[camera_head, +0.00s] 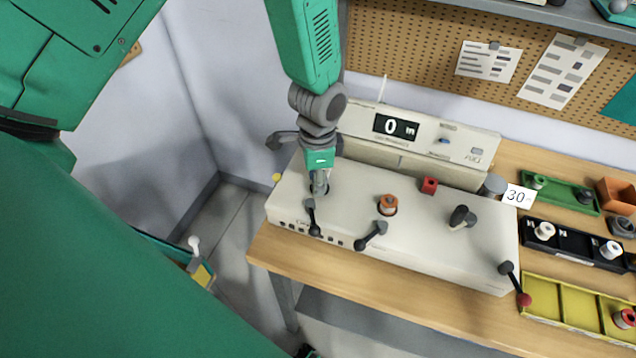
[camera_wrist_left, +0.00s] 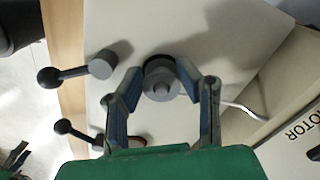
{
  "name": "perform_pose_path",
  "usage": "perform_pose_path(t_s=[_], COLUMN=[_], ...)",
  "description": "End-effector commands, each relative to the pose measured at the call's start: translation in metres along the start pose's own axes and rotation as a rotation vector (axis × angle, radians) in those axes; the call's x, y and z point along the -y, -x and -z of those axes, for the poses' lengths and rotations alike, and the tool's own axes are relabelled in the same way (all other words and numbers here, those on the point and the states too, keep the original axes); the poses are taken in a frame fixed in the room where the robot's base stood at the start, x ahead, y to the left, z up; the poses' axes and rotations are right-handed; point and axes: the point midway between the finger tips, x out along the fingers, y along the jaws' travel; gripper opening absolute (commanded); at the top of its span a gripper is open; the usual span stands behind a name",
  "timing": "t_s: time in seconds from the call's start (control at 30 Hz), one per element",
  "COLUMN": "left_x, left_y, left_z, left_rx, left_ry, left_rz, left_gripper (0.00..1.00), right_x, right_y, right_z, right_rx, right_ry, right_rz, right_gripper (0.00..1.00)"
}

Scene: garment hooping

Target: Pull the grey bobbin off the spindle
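The grey bobbin (camera_wrist_left: 160,84) sits at the left end of the white winding machine (camera_head: 440,250), with the spindle tip showing at its centre in the left wrist view. My left gripper (camera_head: 319,188) comes down over it from above. In the head view the fingers hide most of the bobbin. My right gripper is not in view.
Black levers (camera_head: 312,218) and (camera_head: 370,237) stand along the machine's front edge, one close to my left gripper. An orange bobbin (camera_head: 388,204) and a red block (camera_head: 429,185) sit farther right. Green (camera_head: 560,198), black (camera_head: 575,250) and yellow (camera_head: 560,305) trays lie on the wooden table.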

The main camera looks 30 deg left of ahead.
Motion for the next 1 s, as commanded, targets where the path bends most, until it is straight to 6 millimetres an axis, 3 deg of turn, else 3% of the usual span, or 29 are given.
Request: perform_pose_path(t_s=[0.07, 1.0], left_x=[-0.0016, 0.0032], left_y=[0.0001, 0.0081], left_z=[0.0089, 0.0070], left_rx=[-0.020, -0.028], left_ry=[-0.005, -0.003], left_rz=[-0.001, 0.002], left_gripper=[0.00, 0.00], right_x=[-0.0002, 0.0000], right_y=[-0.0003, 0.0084], right_z=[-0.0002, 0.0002], right_rx=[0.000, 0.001], right_ry=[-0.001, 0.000], right_rz=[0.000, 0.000], right_gripper=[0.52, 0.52])
